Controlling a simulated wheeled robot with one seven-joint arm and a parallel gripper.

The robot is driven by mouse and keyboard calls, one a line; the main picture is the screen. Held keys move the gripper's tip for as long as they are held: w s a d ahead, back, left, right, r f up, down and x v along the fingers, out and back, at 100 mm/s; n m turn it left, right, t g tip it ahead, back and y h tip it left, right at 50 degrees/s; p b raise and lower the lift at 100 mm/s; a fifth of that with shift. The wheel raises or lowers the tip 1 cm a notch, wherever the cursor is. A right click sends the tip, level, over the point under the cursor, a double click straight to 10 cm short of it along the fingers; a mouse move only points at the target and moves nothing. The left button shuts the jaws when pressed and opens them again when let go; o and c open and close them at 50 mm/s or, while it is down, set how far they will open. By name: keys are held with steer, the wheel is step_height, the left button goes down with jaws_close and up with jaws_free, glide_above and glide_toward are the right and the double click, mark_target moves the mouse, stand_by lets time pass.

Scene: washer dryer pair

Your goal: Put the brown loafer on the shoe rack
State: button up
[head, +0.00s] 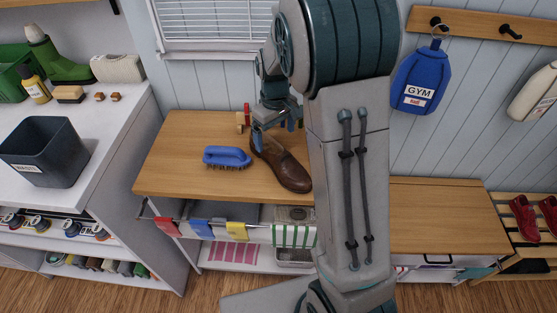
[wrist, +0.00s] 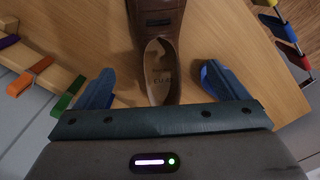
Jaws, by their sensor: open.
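The brown loafer (head: 284,167) lies on the wooden bench top, its toe pointing toward the front right in the head view. In the wrist view the loafer (wrist: 158,20) shows with its open heel end toward my gripper. My gripper (wrist: 158,88) is open, with one blue finger on each side of the heel and a gap to the shoe on both sides. In the head view my gripper (head: 273,132) is above the heel end, partly hidden by its own links. The shoe rack (head: 507,207) is at the far right and holds red shoes (head: 525,217).
A blue brush (head: 227,157) lies on the bench (head: 180,130) left of the loafer. Coloured cloths hang along the bench's front. A white counter (head: 115,125) with a dark bin (head: 45,150) stands left. My arm hides the bench's middle. A blue GYM bag (head: 419,78) hangs on the wall.

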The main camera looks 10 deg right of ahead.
mark_target(279, 157)
step_height(279, 157, down, 3)
steer(key=shift+f, duration=0.2)
steer(key=f, duration=0.1)
steer(key=s+f, duration=0.1)
steer(key=f, duration=0.2)
steer(key=shift+s+d+f, duration=0.15)
steer(key=shift+d+f, duration=0.2)
steer(key=shift+d, duration=0.05)
steer(key=shift+f, duration=0.3)
steer(key=c, duration=1.3)
steer(key=shift+r, duration=0.1)
